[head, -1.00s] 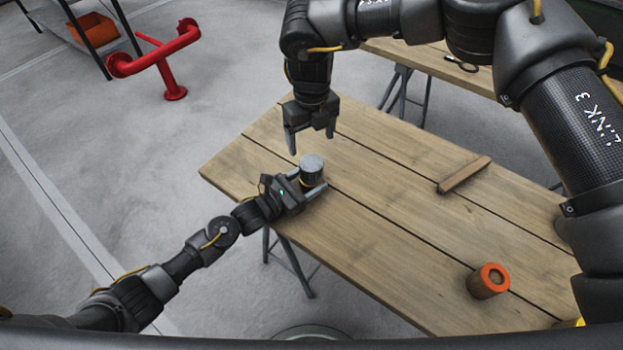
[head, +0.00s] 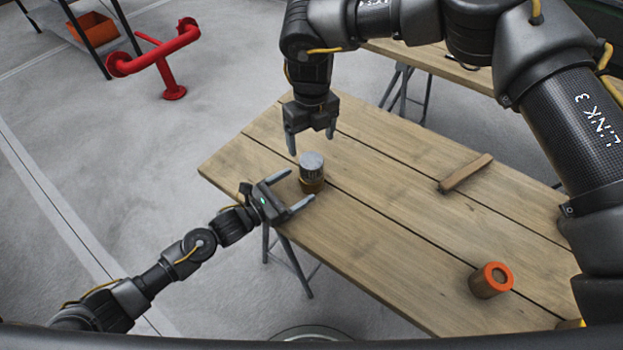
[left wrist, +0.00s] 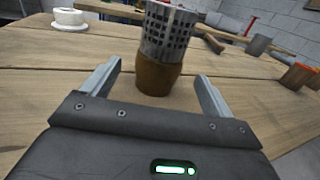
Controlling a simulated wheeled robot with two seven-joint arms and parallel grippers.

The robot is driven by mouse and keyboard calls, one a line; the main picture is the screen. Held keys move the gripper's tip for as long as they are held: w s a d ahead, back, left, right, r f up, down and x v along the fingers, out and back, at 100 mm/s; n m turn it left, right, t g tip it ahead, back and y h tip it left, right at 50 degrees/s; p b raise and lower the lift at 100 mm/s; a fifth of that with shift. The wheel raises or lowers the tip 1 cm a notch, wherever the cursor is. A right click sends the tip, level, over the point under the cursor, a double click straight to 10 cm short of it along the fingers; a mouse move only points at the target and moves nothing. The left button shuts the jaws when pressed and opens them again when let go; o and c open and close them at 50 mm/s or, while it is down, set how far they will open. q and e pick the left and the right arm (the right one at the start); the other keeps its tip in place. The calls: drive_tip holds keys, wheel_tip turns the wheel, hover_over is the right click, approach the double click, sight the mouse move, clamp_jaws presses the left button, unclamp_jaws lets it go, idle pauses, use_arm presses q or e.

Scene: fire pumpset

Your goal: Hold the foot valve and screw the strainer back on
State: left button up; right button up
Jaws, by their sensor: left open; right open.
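The foot valve (head: 313,186) is a brown, brass-coloured body standing upright on the wooden table. The grey perforated strainer (head: 312,164) sits on top of it; I cannot tell how far it is threaded. In the left wrist view the strainer (left wrist: 168,32) and the valve (left wrist: 158,75) stand just beyond the fingertips. My left gripper (head: 301,189) is open and empty, low at the table's near edge, its fingers pointing toward the valve and apart from it. My right gripper (head: 311,146) is open, pointing down above and behind the strainer, not touching it.
A wooden bar (head: 466,173) lies on the table (head: 400,240) to the right. An orange-rimmed cylinder (head: 491,281) stands near the right front. In the left wrist view a white round object (left wrist: 68,19) stands at the back left. Red pipework (head: 160,60) stands on the floor.

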use_arm(q)
drive_tip(key=shift+b+v, duration=0.55)
drive_tip(key=shift+v, duration=2.2)
